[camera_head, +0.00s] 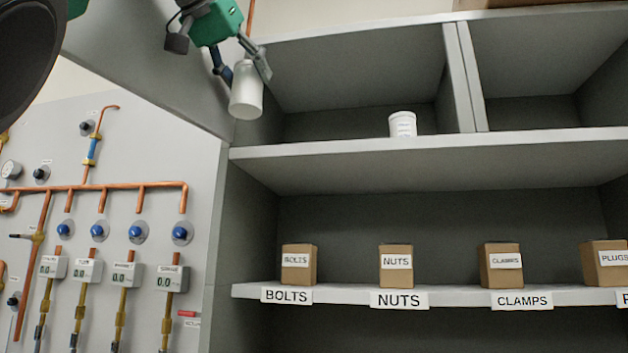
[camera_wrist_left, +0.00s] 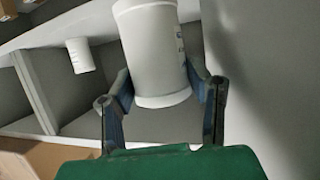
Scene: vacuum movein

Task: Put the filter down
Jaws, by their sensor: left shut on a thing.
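My left gripper (camera_head: 238,72) is green with dark fingers and comes in from the upper left in the head view. It is shut on a white cylindrical filter (camera_head: 246,92), held in the air in front of the upper left shelf compartment. In the left wrist view the filter (camera_wrist_left: 153,50) sits between the two fingers (camera_wrist_left: 160,105). A second white canister (camera_head: 402,124) stands upright on the upper shelf (camera_head: 340,148), to the right of the held filter. It also shows in the left wrist view (camera_wrist_left: 80,55). My right gripper is not in view.
A vertical divider (camera_head: 460,75) splits the upper shelf to the right of the standing canister. Brown boxes labelled bolts (camera_head: 298,265), nuts (camera_head: 396,267), clamps (camera_head: 501,265) and plugs stand on the lower shelf. A wall panel with copper pipes (camera_head: 110,187) and gauges is at left.

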